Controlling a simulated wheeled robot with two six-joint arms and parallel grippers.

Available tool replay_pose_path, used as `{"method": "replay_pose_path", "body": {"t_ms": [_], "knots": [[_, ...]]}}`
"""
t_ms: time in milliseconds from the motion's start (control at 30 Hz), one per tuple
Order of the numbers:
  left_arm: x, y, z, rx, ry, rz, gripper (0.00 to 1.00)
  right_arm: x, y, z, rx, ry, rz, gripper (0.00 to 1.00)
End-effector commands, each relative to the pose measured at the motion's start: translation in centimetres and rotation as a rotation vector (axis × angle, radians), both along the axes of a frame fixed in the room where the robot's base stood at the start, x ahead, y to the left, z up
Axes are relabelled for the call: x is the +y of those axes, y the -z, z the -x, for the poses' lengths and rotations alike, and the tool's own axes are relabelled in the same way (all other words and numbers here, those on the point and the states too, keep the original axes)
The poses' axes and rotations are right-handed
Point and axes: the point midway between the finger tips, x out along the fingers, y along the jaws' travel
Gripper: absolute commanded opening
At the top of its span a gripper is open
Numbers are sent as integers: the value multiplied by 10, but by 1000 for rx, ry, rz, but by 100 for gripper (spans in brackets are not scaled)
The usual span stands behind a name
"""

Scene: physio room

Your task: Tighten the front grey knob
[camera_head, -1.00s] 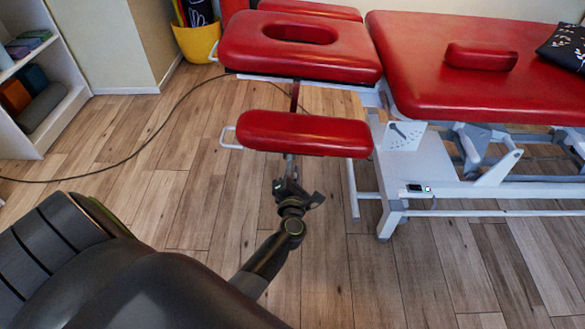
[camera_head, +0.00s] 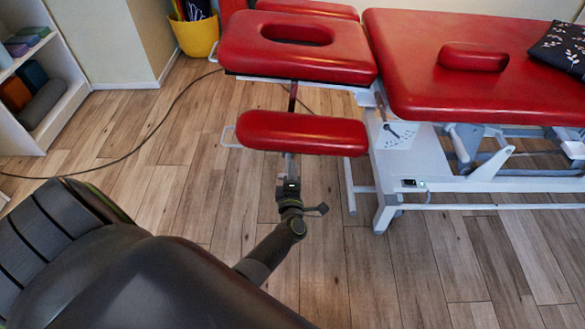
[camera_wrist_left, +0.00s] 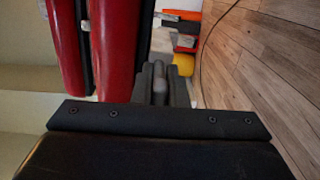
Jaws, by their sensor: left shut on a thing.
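The front red armrest pad (camera_head: 302,133) of the treatment table hangs low, with a white handle at its left end. My left gripper (camera_head: 290,186) is just under this pad, at the metal post below it. In the left wrist view its dark fingers (camera_wrist_left: 160,88) are closed around a small blurred grey piece, the front grey knob (camera_wrist_left: 160,82). The gripper hides the knob in the head view. The red pads stand left of the fingers in the wrist view. My right gripper is out of view.
The red table (camera_head: 460,75) with its white frame (camera_head: 412,160) stands to the right. The red face cushion (camera_head: 300,50) is behind the armrest. A black cable (camera_head: 135,143) crosses the wooden floor. A yellow bucket (camera_head: 196,37) and shelf (camera_head: 60,90) are further back.

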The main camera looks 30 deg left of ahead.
Motion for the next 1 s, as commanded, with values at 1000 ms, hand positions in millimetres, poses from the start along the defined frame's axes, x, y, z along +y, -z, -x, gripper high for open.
{"method": "replay_pose_path", "body": {"t_ms": [1000], "knots": [[2,2,1,54,-3,-91,34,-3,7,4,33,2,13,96]]}}
